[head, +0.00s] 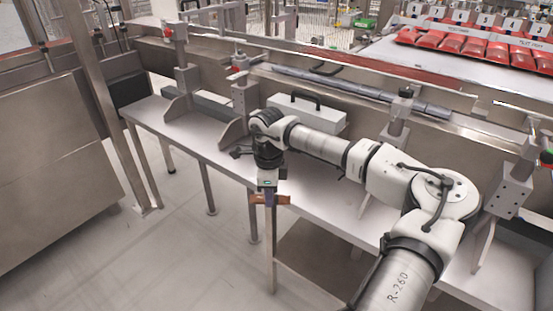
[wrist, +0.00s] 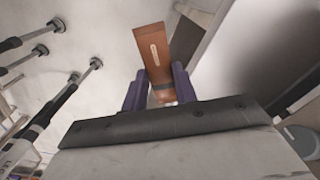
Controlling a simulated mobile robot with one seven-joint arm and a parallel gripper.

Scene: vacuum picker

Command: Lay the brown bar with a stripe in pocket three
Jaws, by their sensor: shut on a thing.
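The brown bar (wrist: 152,52) is between the two purple fingers of my gripper (wrist: 158,88) in the wrist view. It has a pale short stripe along its face and a dark band near the fingers, and its far part sticks out beyond them. In the head view my gripper (head: 269,200) points down, shut on the bar (head: 284,199), in front of the grey bench's front edge and above the floor.
A grey bench (head: 222,143) with upright metal brackets runs behind my gripper. A pale box with a black handle (head: 308,116) stands on it. Red packs (head: 470,46) lie in a row under numbered tags at the back right. Open floor (head: 190,255) lies front left.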

